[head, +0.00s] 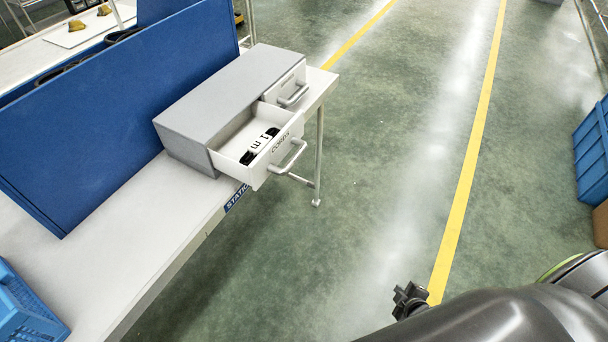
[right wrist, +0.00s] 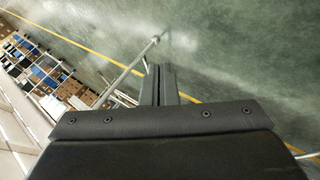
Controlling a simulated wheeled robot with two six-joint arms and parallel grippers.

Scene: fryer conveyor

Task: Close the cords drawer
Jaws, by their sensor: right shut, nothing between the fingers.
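The cords drawer (head: 268,153) is pulled out of a grey drawer unit (head: 217,105) on the white table. Its white front carries the word CORDS and a grey bar handle (head: 288,158). Inside lies a black cord with a white label reading 1 m (head: 259,146). A second drawer (head: 290,86) beside it, farther back, is shut. My right gripper (head: 408,298) is over the floor at the lower right, well away from the drawer. In the right wrist view its fingers (right wrist: 159,85) are together and empty. My left gripper is not in view.
The white table (head: 120,240) has a blue panel (head: 120,90) behind the drawer unit. A blue crate (head: 25,310) sits at the table's lower left. Blue bins (head: 592,150) stand at the right edge. The green floor in front of the drawer is clear.

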